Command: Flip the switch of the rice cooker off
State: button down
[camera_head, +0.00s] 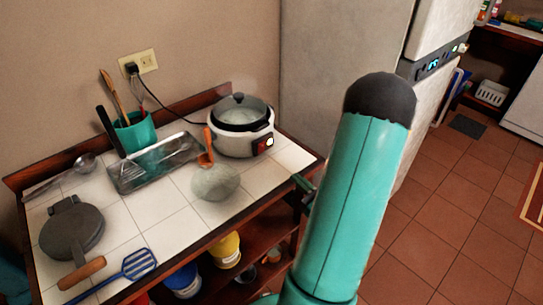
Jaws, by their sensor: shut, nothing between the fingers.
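The white rice cooker (232,146) stands at the back right of the tiled table, with its glass lid (240,108) on. Its switch (265,143) glows red in a dark panel on the cooker's front right side. My teal arm rises in the foreground, right of the table. My dark gripper (299,189) shows only in part beside the table's right edge, mostly hidden behind the arm. It is shut and empty, below and to the right of the cooker, apart from the switch.
The tiled table (163,212) has a wooden rim. A round grey stone-like object (215,182) and an orange ladle (206,148) are in front of the cooker. A metal tray (155,163) lies left. A cord runs to the wall outlet (146,62). Floor is clear at right.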

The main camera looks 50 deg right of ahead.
aim_at(261, 146)
jog(key=w, duration=0.4)
jog(key=w+d+r, duration=0.1)
jog(key=w, duration=0.9)
jog(key=shift+d+r, duration=0.25)
jog(key=shift+r, duration=0.1)
jog(key=shift+w+r, duration=0.1)
jog(key=shift+w, duration=0.15)
jog(key=shift+s, duration=0.1)
